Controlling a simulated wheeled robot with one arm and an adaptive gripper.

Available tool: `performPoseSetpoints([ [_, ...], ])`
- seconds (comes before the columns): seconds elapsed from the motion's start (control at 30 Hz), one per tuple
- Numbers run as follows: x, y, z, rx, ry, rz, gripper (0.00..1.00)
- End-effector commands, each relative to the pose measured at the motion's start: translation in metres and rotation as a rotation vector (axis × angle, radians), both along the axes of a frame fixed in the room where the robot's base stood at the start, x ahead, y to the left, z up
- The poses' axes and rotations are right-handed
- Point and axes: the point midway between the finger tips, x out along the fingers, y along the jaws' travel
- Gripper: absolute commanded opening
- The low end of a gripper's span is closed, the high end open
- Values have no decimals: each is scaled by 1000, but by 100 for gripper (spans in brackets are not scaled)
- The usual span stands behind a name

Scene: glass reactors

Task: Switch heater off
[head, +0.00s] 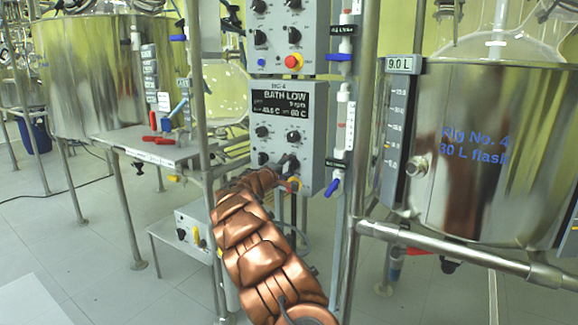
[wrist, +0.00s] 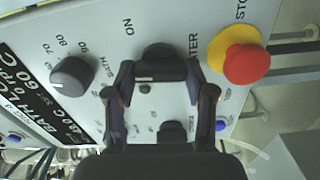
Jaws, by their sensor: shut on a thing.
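The grey control box (head: 320,120) has a dark display reading "BATH LOW" and several black knobs. In the wrist view, a black heater knob (wrist: 160,58) with a pale pointer line sits between the labels "ON" and "...ATER". My gripper (wrist: 160,72) is shut on this knob, one finger on each side of it. In the head view my gripper (head: 284,168) is at the lower part of the box, and my arm comes up from below. The held knob is mostly hidden there. The pointer's exact setting is hard to tell.
A red stop button (wrist: 247,64) on a yellow collar is just right of my fingers. A temperature knob (wrist: 72,75) is to the left. Another knob (wrist: 172,131) and a blue button (wrist: 221,125) lie near the fingers. A steel post (head: 358,150) stands right of the box.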

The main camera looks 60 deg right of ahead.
Motion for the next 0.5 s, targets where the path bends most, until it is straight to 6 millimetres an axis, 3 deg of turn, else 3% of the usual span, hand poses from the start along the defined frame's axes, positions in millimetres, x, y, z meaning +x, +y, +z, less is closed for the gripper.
performPoseSetpoints([
  [0.5,0,0,-1,-5,123,1,19],
])
